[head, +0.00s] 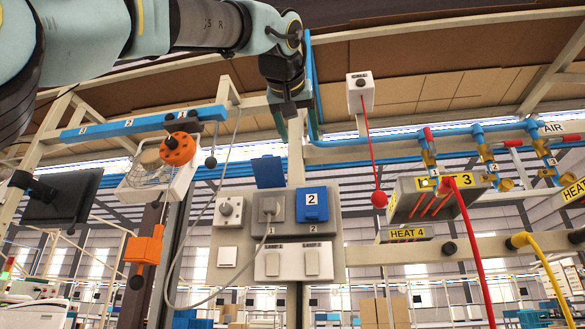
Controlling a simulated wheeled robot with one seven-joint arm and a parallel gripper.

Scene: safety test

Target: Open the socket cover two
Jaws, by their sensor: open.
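Socket cover two (312,204) is a blue flap marked "2", closed flat over its socket on the grey panel (328,229). To its left, the blue cover of socket one (268,172) is raised, and a grey plug (270,207) with a cable sits in that socket. My gripper (291,128) hangs from my arm at the top centre, in the picture above the two socket covers and apart from them. It is open, with nothing seen in it. Its fingertips are small and partly hidden by its dark body.
A light switch pair (291,262) sits below the sockets. The plug's grey cable (182,300) loops left. A red ball on a cord (379,198) hangs right of cover two. An orange round device (178,149) hangs left. Pipes and valves (480,148) fill the right.

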